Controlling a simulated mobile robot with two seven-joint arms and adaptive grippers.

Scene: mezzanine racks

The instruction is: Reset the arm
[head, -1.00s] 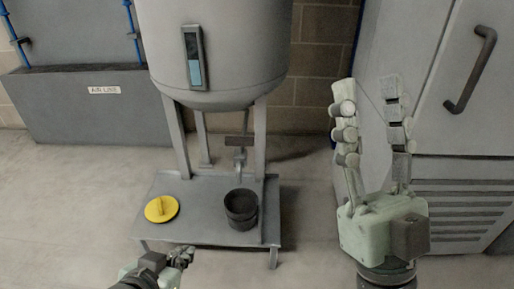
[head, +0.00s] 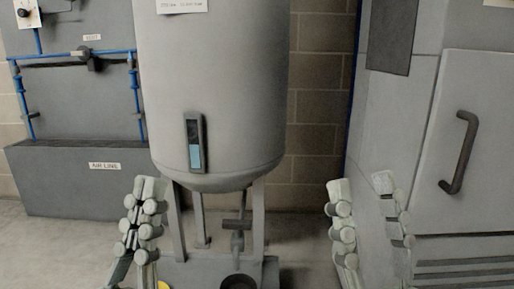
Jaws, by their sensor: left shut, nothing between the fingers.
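My left gripper (head: 150,190) stands upright at the lower left of the head view. The palms of both grippers are cut off by the bottom edge.
A large grey tank (head: 225,90) with a level gauge stands on legs in the middle. A dark cup (head: 239,282) and a yellow disc (head: 164,285) show at the bottom edge. A grey cabinet (head: 470,75) is at the right, an air-line panel (head: 75,185) at the left.

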